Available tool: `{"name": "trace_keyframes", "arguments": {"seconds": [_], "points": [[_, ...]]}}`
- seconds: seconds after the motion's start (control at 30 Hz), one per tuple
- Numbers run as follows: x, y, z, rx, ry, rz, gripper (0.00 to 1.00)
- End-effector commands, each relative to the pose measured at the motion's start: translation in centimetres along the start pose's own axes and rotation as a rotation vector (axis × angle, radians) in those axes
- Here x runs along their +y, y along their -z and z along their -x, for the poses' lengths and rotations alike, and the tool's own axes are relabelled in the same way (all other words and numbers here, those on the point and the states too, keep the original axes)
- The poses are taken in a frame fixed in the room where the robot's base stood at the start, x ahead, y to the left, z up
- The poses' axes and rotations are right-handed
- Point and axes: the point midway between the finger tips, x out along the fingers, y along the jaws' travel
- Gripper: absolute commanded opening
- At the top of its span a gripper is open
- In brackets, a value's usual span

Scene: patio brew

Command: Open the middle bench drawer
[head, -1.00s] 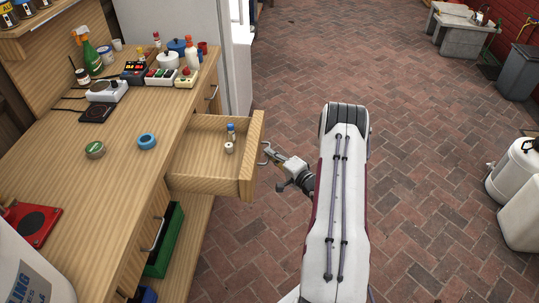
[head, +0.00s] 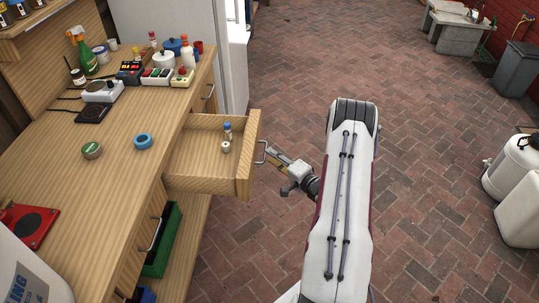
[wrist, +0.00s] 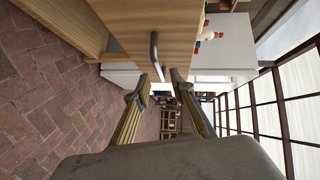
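The middle bench drawer (head: 212,187) is pulled well out from the wooden bench (head: 115,195), and its inside shows in the head view. Its metal handle (head: 262,152) is on the front panel and also shows in the wrist view (wrist: 154,52). My gripper (head: 273,153) is just to the right of the handle in the head view, with a small gap between them. In the wrist view my gripper (wrist: 161,79) has its two fingers apart, with nothing held between them. The handle's near end lies close to the fingertips there.
A small blue-capped bottle (head: 228,131) and a white jar (head: 225,146) stand in the drawer. A green crate (head: 163,243) is on the shelf below. Blue tape (head: 143,142) and a green-topped tin (head: 91,150) are on the bench.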

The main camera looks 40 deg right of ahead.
Motion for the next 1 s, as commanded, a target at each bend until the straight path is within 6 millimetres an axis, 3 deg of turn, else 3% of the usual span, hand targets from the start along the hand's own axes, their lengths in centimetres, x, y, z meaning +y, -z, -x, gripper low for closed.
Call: {"name": "trace_keyframes", "arguments": {"seconds": [0.3, 0.5, 1.0], "points": [[0.1, 0.1, 4.9, 0.004, -0.002, -0.001, 0.23], [0.0, 0.1, 7.2, 0.002, -0.001, -0.001, 0.23], [0.0, 0.0, 8.5, 0.0, 0.0, -0.001, 0.23]]}}
